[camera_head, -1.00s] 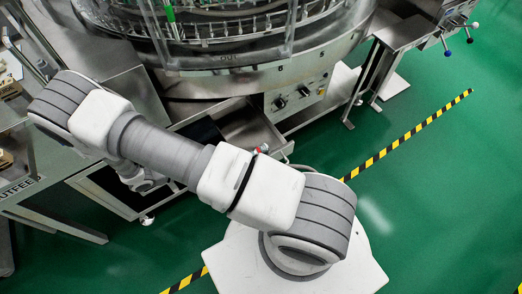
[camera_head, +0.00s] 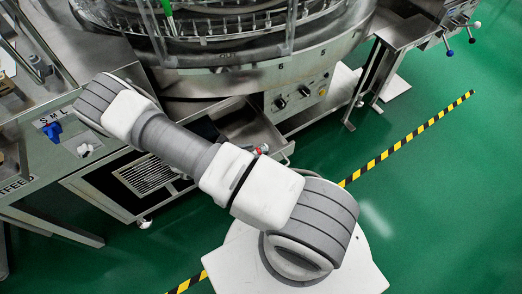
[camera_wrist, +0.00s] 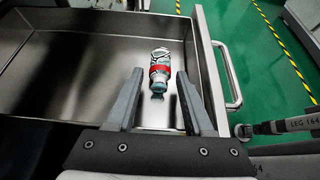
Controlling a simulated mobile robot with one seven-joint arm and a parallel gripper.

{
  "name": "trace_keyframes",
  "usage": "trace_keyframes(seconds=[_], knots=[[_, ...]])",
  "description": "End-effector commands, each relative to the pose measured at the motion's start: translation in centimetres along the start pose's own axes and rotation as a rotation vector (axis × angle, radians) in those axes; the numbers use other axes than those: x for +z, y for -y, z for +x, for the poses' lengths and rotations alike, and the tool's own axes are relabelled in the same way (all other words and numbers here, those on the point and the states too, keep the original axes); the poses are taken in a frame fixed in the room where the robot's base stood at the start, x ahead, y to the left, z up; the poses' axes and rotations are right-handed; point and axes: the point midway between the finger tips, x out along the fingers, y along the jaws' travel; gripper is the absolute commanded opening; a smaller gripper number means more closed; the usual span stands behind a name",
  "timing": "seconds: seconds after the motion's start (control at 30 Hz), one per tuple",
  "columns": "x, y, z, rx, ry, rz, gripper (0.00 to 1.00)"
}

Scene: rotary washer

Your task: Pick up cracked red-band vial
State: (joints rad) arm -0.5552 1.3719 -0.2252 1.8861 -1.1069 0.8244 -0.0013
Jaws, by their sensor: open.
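The red-band vial (camera_wrist: 161,71) lies in an open metal drawer (camera_wrist: 85,97) in the wrist view. It has a bright red band, a pale jagged-looking far end and a bluish near end. My gripper (camera_wrist: 160,78) is open and empty. In that picture its two fingers stand on either side of the vial's near part; the height gap between them and the vial cannot be told. In the head view the drawer (camera_head: 243,127) shows behind my arm, with a small red spot by its edge; the gripper is hidden there.
The drawer's right wall and its bar handle (camera_wrist: 230,75) stand close to the right finger. The rotary washer (camera_head: 225,80) rises behind the drawer. A metal cabinet with a blue knob (camera_head: 52,131) is at the left. Green floor with a striped line (camera_head: 410,135) is clear at the right.

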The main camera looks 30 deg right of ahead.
Motion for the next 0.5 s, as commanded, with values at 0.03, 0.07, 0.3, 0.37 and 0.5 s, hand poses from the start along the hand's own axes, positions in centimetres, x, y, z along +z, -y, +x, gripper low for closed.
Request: trace_keyframes(seconds=[0.03,0.07,0.3,0.37,0.5], knots=[[-0.1,0.1,1.0,-0.003,0.001,0.001,0.52],[-0.1,0.1,1.4,-0.002,0.001,0.0,0.52],[0.0,0.0,2.9,0.001,-0.001,0.0,0.52],[0.0,0.0,2.9,0.001,-0.001,0.0,0.52],[0.1,0.0,2.8,0.001,-0.001,0.0,0.45]])
